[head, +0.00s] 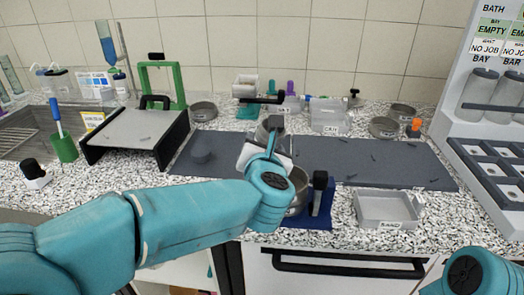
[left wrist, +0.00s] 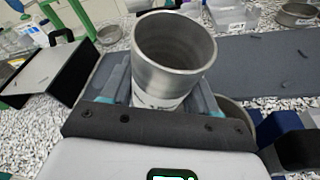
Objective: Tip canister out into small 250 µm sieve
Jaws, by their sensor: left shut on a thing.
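My left gripper (head: 268,150) is shut on a grey metal canister (head: 270,127) with an open round mouth. In the left wrist view the canister (left wrist: 175,50) stands between the fingers, its mouth facing up and a pale label low on its side. The visible inside is bare grey; its bottom is hidden. A round metal sieve (head: 299,203) sits at the blue stand (head: 318,208), just below and right of my left gripper, largely hidden by my forearm. I cannot read its size. My right gripper is out of view; only part of my right arm shows.
A dark grey mat (head: 370,160) with small dark bits lies behind. A clear tray (head: 388,208) stands right of the blue stand. More round sieves (head: 203,111) stand at the back. A black-sided board (head: 135,135) is left and a white rack (head: 490,130) right.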

